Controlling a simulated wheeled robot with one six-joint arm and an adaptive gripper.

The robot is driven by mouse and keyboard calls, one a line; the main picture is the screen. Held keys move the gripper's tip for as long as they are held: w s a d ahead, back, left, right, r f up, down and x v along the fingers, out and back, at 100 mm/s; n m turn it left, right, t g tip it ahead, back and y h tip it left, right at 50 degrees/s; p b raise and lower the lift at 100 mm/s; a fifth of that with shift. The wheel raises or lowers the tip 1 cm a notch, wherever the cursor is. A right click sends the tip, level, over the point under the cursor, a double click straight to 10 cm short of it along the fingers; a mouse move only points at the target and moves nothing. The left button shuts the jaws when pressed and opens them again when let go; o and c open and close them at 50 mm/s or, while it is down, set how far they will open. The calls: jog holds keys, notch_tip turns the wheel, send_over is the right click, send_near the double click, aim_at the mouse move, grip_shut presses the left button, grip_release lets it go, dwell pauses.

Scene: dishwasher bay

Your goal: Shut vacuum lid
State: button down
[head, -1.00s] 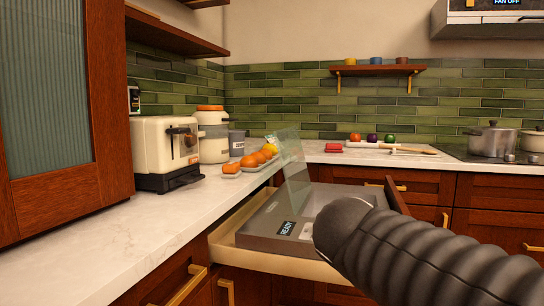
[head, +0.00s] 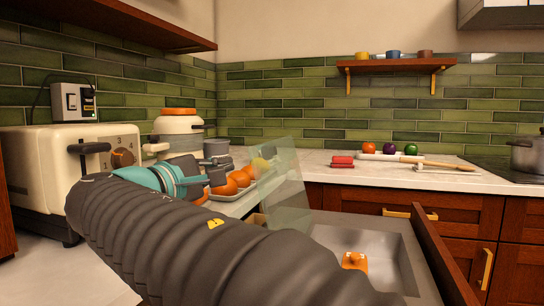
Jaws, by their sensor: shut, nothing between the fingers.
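The vacuum lid (head: 286,195) is a clear, greenish glass panel in the head view. It stands raised and tilted at the left side of the grey vacuum drawer (head: 400,222). The drawer is pulled out, and its sunken steel chamber is uncovered. An orange item (head: 353,261) lies in the chamber. My gripper (head: 217,177), beyond a teal wrist ring, is to the left of the lid, over the counter, with its fingers shut and empty. It looks apart from the glass, though the depth is hard to judge. My arm hides the lid's lower edge and the drawer's near left part.
A cream toaster (head: 50,165) stands at the left, close to my wrist. Oranges (head: 240,178) on a tray and a canister (head: 180,124) stand behind my gripper. The drawer's wooden front (head: 440,255) rises at the right. The back counter holds a red block (head: 341,161) and a board.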

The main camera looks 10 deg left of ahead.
jog(key=p+x, duration=0.1)
jog(key=x, duration=0.9)
